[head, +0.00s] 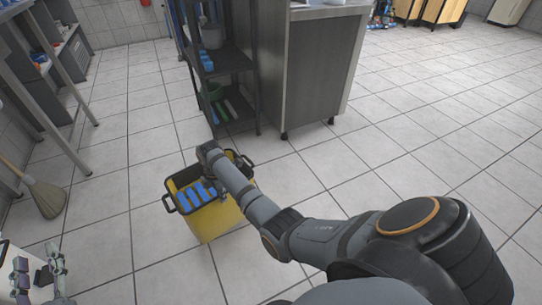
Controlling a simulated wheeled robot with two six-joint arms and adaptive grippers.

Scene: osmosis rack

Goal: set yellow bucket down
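The yellow bucket (218,221) is a box-shaped tub with a dark rim and a dark handle at each end. It is near the middle of the head view, and several blue items (195,195) lie inside. My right arm reaches across its right side, with the wrist over the far rim. My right gripper (213,174) is at the bucket's far side, mostly hidden by my own arm, so its fingers and grip are unclear. I cannot tell whether the bucket's base touches the floor. My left gripper (40,277) is at the bottom left, fingers apart and empty, away from the bucket.
A dark shelf rack (228,62) with bottles and trays stands behind the bucket, beside a grey cabinet (318,75). A broom (45,195) and a shelved bench (45,75) are at the left. The tiled floor (125,190) around the bucket is clear.

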